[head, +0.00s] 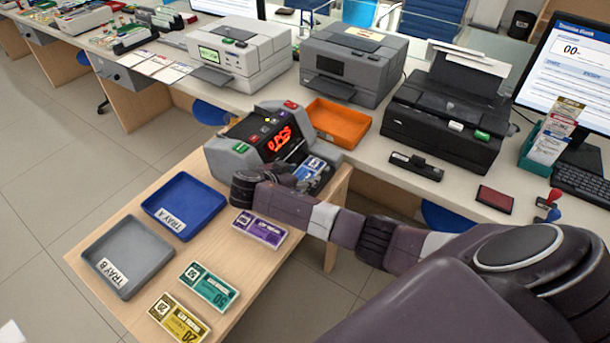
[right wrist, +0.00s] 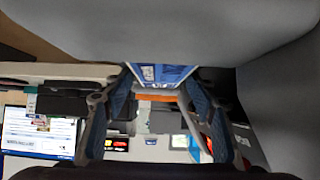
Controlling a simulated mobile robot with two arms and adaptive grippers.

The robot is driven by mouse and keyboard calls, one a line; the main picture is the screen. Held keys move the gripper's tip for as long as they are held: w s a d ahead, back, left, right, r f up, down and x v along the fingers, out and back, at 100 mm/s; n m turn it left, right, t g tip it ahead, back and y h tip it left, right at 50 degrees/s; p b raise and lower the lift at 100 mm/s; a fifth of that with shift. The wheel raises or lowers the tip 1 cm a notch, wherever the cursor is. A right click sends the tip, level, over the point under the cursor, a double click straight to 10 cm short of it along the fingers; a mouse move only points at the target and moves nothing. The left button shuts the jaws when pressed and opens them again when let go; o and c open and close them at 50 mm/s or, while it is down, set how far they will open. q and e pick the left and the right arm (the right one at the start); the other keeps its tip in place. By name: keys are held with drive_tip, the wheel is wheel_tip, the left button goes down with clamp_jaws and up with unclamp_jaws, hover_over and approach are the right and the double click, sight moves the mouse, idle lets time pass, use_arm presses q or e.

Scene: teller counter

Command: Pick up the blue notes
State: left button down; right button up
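The blue notes (head: 313,167) lie in the front pocket of the grey note counter (head: 232,155), whose red display seems to read 0 PCS. In the right wrist view the blue notes (right wrist: 160,73) show between and just beyond my fingertips. My right gripper (head: 298,182) is at the pocket, close to the notes, and partly hides them in the head view. In the right wrist view its two fingers (right wrist: 160,88) stand apart, with a gap between them. Whether they touch the notes I cannot tell. My left gripper is not in view.
On the wooden side table are blue tray A (head: 158,195), grey tray B (head: 98,250), and purple (head: 259,228), green (head: 209,286) and yellow (head: 179,317) notes. An orange tray (head: 338,123) and printers (head: 450,115) stand on the counter behind the note counter.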

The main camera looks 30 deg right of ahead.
drive_tip(key=c, duration=1)
drive_tip(key=shift+o, duration=0.2)
drive_tip(key=shift+r, duration=0.1)
